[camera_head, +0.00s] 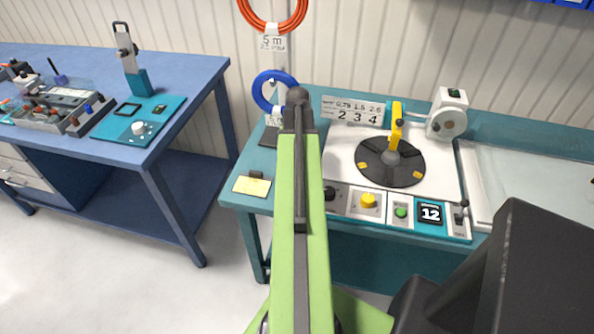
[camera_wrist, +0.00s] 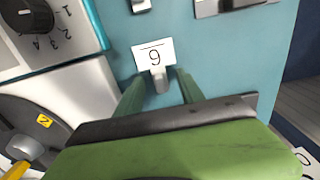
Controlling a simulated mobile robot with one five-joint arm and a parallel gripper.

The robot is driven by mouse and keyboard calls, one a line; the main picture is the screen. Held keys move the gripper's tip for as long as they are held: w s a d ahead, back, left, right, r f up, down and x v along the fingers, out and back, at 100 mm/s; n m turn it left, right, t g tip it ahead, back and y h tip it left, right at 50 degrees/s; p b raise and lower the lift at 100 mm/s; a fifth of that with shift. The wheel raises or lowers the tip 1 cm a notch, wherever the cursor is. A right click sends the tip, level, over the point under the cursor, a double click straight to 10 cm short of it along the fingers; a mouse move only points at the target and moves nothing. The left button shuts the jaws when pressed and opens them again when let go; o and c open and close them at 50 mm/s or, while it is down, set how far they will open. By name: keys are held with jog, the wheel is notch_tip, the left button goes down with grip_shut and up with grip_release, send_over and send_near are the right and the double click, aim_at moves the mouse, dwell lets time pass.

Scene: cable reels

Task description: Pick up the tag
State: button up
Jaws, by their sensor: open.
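The tag (camera_wrist: 153,54) is a small white card marked with a single digit, a 6 or a 9, and a line. In the wrist view it lies on the teal bench top near the upper middle. A grey tab (camera_wrist: 159,80) stands at its lower edge. My gripper (camera_wrist: 161,80) is open, with one green finger on each side of the tab. I cannot tell whether the fingers touch it. The card lies just beyond the fingertips. In the head view my green arm hides the tag and the fingertips.
The white machine plate (camera_head: 340,150) with a black turntable (camera_head: 375,170) is to the right of my arm. A black knob (camera_wrist: 25,17) is near the tag. A blue cable coil (camera_head: 262,92) hangs behind. A yellow note (camera_head: 252,186) lies at the bench's left front corner.

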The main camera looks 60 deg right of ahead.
jog(key=shift+f, duration=0.75)
jog(key=shift+r, duration=0.2)
grip_shut()
